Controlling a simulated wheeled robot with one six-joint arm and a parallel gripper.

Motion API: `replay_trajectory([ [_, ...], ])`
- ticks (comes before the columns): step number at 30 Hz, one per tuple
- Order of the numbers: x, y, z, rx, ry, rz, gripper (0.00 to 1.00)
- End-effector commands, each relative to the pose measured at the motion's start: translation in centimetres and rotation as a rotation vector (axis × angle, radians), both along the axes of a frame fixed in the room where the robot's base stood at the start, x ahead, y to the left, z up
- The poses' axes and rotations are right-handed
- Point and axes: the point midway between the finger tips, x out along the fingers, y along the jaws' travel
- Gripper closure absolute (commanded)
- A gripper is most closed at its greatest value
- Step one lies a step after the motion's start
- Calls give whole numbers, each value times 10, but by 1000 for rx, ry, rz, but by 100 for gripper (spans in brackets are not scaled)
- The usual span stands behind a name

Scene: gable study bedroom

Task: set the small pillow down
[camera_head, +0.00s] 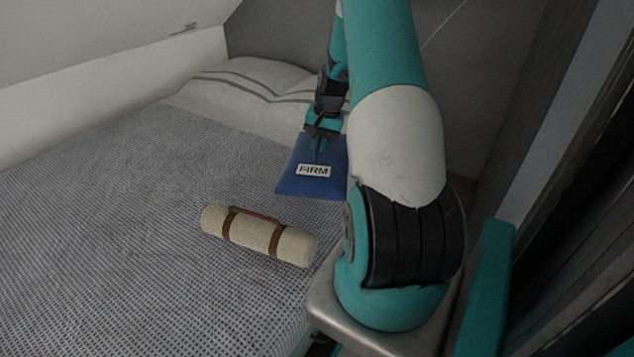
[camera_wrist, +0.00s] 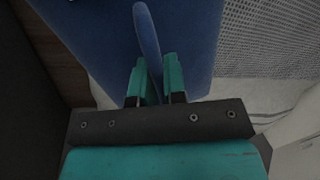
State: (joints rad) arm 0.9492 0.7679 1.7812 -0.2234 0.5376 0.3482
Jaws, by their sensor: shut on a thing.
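The small pillow (camera_head: 310,182) is blue with a white label reading "FIRM". It hangs from my gripper (camera_head: 322,130) over the bed, toward the bed's right side. In the wrist view the blue pillow (camera_wrist: 90,35) fills much of the upper middle. My gripper (camera_wrist: 157,82) is shut on a raised blue fold or strap of it there. I cannot tell whether the pillow's lower edge touches the bed. My own arm hides what lies just right of the pillow.
The bed (camera_head: 110,240) has a grey patterned cover with much clear room at left. A rolled cream blanket (camera_head: 260,236) with brown straps lies nearer than the pillow. A white bed pillow (camera_head: 245,80) with grey stripes lies at the head, below a sloped ceiling.

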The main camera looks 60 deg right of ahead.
Motion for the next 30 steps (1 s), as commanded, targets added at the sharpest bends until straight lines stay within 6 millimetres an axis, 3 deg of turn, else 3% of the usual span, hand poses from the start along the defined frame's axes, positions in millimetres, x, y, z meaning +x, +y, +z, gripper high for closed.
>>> replay_trajectory([
  [1, 0, 1, -20, 3, 1, 1, 100],
  [3, 0, 1, -37, 2, 1, 1, 100],
  [7, 1, 0, -60, 0, 0, 2, 100],
  [14, 1, 0, -77, -2, -1, 2, 100],
  [21, 0, 0, -113, 0, 0, 2, 100],
  [30, 1, 0, -114, -2, -1, 2, 100],
])
